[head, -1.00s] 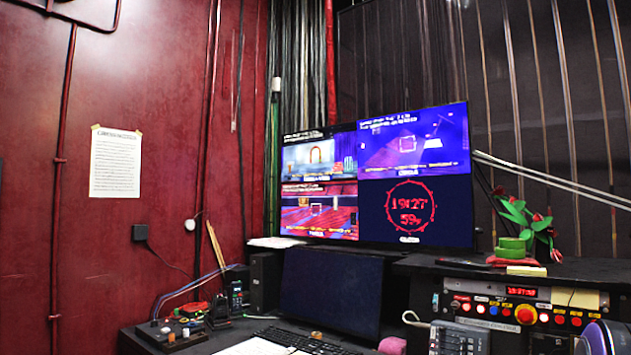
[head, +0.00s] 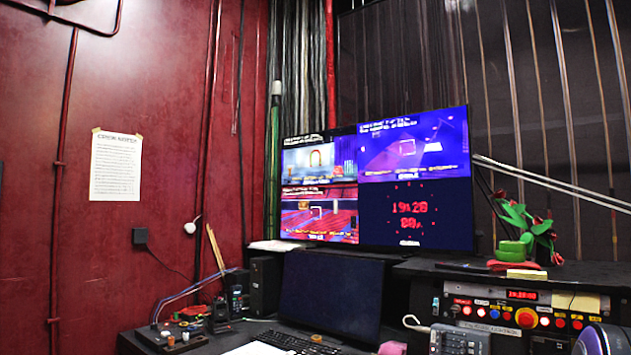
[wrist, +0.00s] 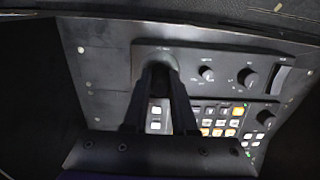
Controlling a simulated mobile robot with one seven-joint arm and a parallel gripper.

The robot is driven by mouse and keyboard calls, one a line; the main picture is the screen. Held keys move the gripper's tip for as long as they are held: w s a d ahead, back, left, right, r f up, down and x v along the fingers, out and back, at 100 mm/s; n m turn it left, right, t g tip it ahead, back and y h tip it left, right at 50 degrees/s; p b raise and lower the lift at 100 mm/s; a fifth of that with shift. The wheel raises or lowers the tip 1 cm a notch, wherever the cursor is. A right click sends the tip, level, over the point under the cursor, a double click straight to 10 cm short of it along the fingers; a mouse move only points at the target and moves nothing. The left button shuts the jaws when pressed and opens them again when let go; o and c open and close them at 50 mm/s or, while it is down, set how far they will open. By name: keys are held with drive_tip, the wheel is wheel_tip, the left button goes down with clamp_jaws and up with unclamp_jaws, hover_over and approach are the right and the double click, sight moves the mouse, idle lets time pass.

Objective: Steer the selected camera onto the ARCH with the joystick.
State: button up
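The monitor (head: 415,215) shows four pictures. Its upper left picture holds an orange arch (head: 316,159) near a small pale frame. The upper right picture (head: 412,150) shows a blue floor with a pale square frame. The lower left picture (head: 318,213) shows red seating and a pale frame. Small captions are unreadable. In the wrist view my gripper (wrist: 161,72) reaches down to the control panel (wrist: 105,75). Its dark fingertips are close together at a dark round fitting, perhaps the joystick, which they mostly hide. I cannot tell whether they grip it. My gripper is outside the head view.
Knobs (wrist: 247,77) and lit keys (wrist: 218,132) lie right of my fingers. In the head view a console (head: 520,318) with lit buttons and a red mushroom button (head: 526,317) stands right, below a red-flowered plant (head: 527,232). A keyboard (head: 295,343) lies on the desk.

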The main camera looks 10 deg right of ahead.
drive_tip(key=o, duration=0.4)
drive_tip(key=shift+r+p, duration=2.75)
drive_tip(key=shift+r, duration=1.05)
